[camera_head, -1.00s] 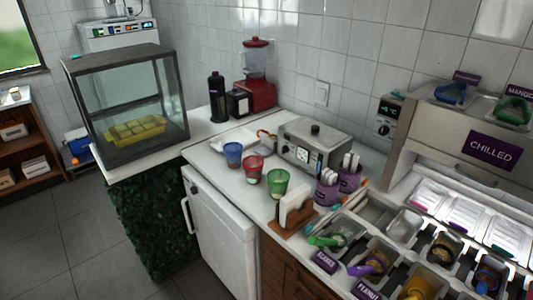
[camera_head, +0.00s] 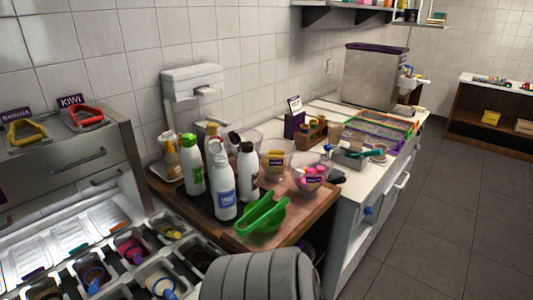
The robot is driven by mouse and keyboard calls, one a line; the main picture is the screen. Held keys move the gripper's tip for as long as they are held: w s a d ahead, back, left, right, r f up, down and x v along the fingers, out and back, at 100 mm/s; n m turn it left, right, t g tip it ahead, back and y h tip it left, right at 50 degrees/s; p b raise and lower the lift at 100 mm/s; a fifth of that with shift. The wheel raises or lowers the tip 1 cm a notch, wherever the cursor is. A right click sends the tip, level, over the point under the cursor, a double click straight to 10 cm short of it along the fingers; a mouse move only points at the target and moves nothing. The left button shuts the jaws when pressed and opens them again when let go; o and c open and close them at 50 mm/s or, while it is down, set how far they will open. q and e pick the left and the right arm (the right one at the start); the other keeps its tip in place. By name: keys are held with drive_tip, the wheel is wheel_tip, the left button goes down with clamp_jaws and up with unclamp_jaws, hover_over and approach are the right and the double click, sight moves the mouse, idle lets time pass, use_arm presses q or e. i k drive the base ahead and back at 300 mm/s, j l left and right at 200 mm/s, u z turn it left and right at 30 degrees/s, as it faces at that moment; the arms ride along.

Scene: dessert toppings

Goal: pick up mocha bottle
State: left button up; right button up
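Several bottles stand together on a dark mat on the wooden counter, in the middle of the head view. A white bottle with a green cap (camera_head: 193,172) is at the left. A white bottle with a blue label (camera_head: 223,188) is in front. A white bottle with a black cap and a brownish label (camera_head: 247,168) is at the right. The labels are too small to read, so I cannot tell for sure which is the mocha bottle. All three stand upright. Neither of my grippers shows in the view.
A clear bowl of pink pieces (camera_head: 309,175) is to the right. Topping bins (camera_head: 132,246) are at the left front. A towel dispenser (camera_head: 193,82) hangs behind. The floor at the right is clear.

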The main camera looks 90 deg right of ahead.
sight(248, 161)
drive_tip(key=z, duration=2.6)
